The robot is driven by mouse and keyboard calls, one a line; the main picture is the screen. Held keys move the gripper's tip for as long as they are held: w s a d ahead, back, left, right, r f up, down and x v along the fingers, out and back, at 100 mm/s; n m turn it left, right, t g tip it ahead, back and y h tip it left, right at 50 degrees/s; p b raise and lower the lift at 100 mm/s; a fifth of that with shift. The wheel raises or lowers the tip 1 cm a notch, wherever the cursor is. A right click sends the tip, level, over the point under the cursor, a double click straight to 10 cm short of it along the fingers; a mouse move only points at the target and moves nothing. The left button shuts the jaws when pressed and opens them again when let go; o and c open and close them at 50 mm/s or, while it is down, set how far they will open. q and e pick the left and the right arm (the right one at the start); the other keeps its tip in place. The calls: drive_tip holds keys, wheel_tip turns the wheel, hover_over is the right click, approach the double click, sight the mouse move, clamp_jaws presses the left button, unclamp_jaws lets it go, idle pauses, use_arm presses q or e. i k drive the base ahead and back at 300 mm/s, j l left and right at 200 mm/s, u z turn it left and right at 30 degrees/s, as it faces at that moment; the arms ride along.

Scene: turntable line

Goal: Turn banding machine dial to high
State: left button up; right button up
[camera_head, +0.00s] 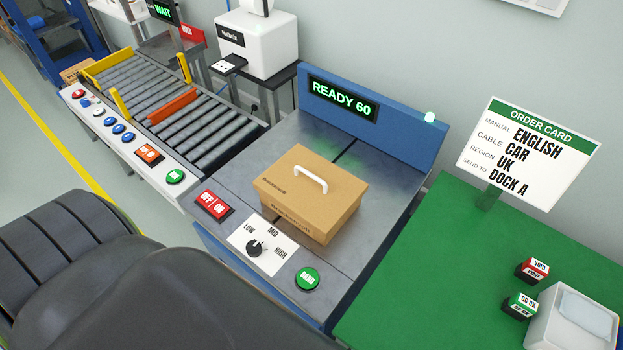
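The banding machine dial (256,249) is a black knob on a white plate marked LOW, MID and HIGH, on the front of the banding machine (360,165). Its pointer is small; it seems to face up toward MID, but I cannot tell for sure. The machine's display (342,98) reads READY 60. A closed cardboard box with a white handle (305,200) sits on the machine top behind the dial. Neither of my grippers is in view; large dark parts, likely my own arm, fill the lower left.
A red OFF/ON switch (213,205) is left of the dial, and a green BAND button (307,279) is right of it. A roller conveyor (190,110) stands at left. A green table (430,270) with an order card (526,150), stamps and a white bin (545,325) is at right.

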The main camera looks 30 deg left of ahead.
sight(254, 249)
drive_tip(key=k+j+u, duration=0.1)
drive_tip(key=u, duration=0.3)
drive_tip(key=k+j+u, duration=0.2)
drive_tip(key=u, duration=0.2)
